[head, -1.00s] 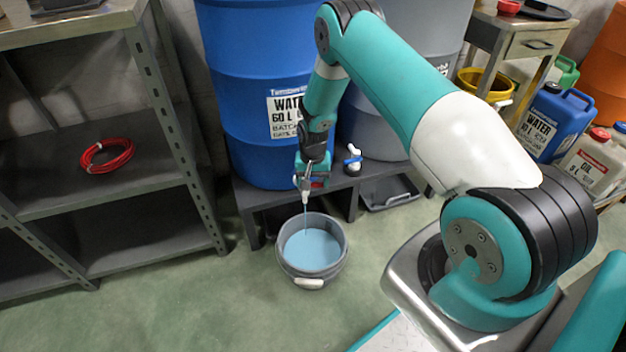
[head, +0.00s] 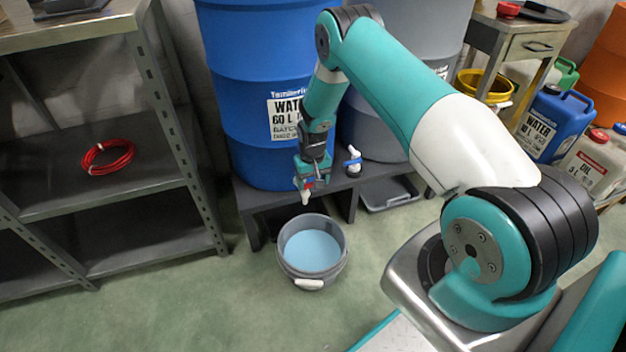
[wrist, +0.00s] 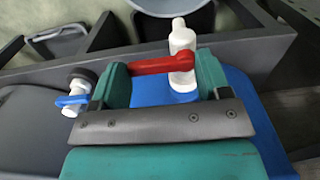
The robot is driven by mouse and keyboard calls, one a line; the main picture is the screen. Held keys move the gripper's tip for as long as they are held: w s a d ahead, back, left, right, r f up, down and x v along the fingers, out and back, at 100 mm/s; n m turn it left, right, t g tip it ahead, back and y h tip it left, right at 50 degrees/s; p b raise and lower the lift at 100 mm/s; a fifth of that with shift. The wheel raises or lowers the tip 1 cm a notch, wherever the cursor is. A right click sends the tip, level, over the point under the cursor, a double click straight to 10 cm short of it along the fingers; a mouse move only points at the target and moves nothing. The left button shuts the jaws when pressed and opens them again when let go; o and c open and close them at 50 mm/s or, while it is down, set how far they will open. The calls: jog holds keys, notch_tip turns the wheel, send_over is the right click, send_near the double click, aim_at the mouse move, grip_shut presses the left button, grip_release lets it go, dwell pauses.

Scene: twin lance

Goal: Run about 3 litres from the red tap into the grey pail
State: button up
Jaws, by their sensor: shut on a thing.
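The red tap is a white spout (head: 305,197) with a red lever (wrist: 162,64), on the blue drum (head: 245,120). My gripper (head: 309,184) is shut on the red lever, which lies crosswise between the two fingers in the wrist view (wrist: 163,78). The grey pail (head: 329,276) stands upright on the floor below and in front of the tap. Light-blue water (head: 311,250) lies in it, its surface below the rim. No stream shows between spout and pail. The pail's edge also shows at the top of the wrist view (wrist: 142,8).
A blue-handled tap (head: 353,161) on the grey drum (head: 372,130) is close right of my gripper. A low dark stand (head: 347,188) carries the drums. A shelf (head: 60,180) with a red coil (head: 108,157) is left. Floor left of the pail is clear.

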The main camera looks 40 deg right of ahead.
jog(key=o, duration=0.9)
jog(key=shift+o, duration=0.2)
notch_tip(320, 180, up, 18)
jog(key=p, duration=0.4)
jog(key=shift+f, duration=0.25)
